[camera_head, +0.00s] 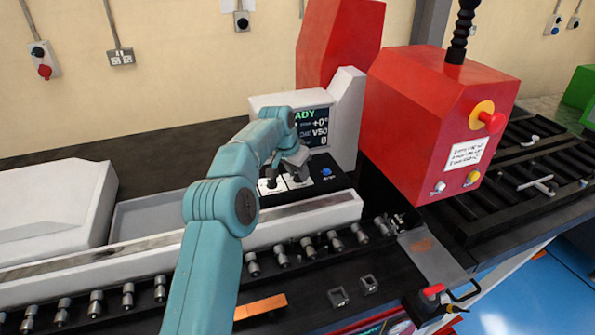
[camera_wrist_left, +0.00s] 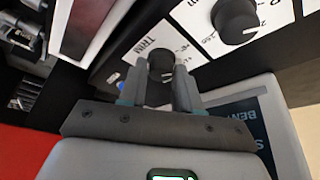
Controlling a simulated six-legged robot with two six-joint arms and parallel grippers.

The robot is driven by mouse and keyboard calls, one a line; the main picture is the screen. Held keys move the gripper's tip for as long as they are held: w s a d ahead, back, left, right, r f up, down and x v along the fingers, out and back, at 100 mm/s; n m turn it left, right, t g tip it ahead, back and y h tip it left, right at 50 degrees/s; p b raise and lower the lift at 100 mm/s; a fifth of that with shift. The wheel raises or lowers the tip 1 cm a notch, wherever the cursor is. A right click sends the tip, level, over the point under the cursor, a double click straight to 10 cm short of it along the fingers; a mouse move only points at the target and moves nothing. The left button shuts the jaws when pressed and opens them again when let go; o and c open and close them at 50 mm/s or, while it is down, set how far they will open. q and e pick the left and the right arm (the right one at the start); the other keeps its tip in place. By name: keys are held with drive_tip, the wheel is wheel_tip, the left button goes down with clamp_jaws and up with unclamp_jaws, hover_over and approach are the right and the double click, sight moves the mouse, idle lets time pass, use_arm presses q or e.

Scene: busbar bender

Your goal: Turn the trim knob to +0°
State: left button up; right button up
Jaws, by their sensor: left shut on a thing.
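The trim knob (camera_wrist_left: 161,62) is a dark round knob on a white plate lettered TRIM in the left wrist view. My left gripper (camera_wrist_left: 160,82) is shut on it, one finger on each side. In the head view the left gripper (camera_head: 296,168) reaches down to the control panel (camera_head: 318,186) and largely hides the knob. My right gripper is in neither view.
A blue button (camera_head: 326,172) sits right of the gripper on the panel. A red machine head (camera_head: 425,125) stands close on the right. Rows of metal rollers (camera_head: 308,246) and a copper bar (camera_head: 260,307) lie in front. A grey tray (camera_head: 150,216) is at left.

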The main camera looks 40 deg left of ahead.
use_arm(q)
drive_tip(key=shift+n+y, duration=0.5)
drive_tip(key=shift+n, duration=0.8)
drive_tip(key=o, duration=1)
drive_tip(key=shift+s+d+r, duration=0.1)
drive_tip(key=shift+s, duration=0.05)
drive_tip(key=shift+r, duration=0.3)
drive_tip(key=v, duration=1.5)
drive_tip(key=shift+r+b, duration=0.35)
drive_tip(key=shift+s, duration=0.15)
